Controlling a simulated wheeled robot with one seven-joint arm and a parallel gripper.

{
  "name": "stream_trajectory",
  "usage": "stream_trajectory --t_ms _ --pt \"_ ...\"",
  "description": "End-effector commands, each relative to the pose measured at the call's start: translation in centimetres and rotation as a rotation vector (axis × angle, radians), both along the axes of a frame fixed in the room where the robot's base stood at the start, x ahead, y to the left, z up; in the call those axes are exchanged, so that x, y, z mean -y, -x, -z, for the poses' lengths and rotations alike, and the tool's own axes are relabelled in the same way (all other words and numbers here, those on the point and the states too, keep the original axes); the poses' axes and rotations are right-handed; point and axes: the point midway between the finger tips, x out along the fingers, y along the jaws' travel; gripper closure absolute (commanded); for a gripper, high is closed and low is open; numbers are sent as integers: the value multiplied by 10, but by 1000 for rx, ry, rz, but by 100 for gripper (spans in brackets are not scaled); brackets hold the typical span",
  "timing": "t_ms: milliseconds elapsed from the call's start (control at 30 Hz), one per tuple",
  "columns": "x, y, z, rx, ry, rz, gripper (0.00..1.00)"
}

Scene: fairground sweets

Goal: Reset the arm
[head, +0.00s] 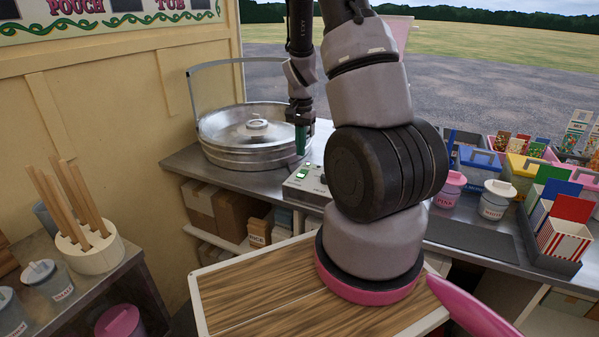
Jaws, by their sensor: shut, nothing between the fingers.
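My gripper (302,139) shows in the head view in front of the candy floss machine, a round metal pan (250,125) on the steel counter. Its green-tipped fingers are shut and empty and point downward. They are just above a grey control box (306,184) with green switches. I cannot tell whether they touch the box. My own arm rises from a pink base ring at the wooden top and hides the middle of the counter.
Pink (450,188) and white (495,199) tubs and a dark tray of striped cartons (560,240) stand at the right. A clear curved guard (190,95) rises around the pan.

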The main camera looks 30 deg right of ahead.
Motion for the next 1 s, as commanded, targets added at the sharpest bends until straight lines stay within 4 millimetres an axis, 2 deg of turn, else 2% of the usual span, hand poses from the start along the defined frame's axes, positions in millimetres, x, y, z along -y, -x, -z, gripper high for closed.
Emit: stream_trajectory --t_ms 233,367,467,600,667,800,1000 --pt "-1 0 -3 4 -2 -2 100" --pt "-9 -1 -28 43 -15 -22 100" --pt "-24 2 -67 99 -37 -60 100" --pt "-47 17 -131 196 -66 -131 100" --pt "-57 26 -156 238 -73 -164 100" --pt "-78 55 -210 333 -84 -244 100" --pt "-104 107 -271 467 -73 -361 100"
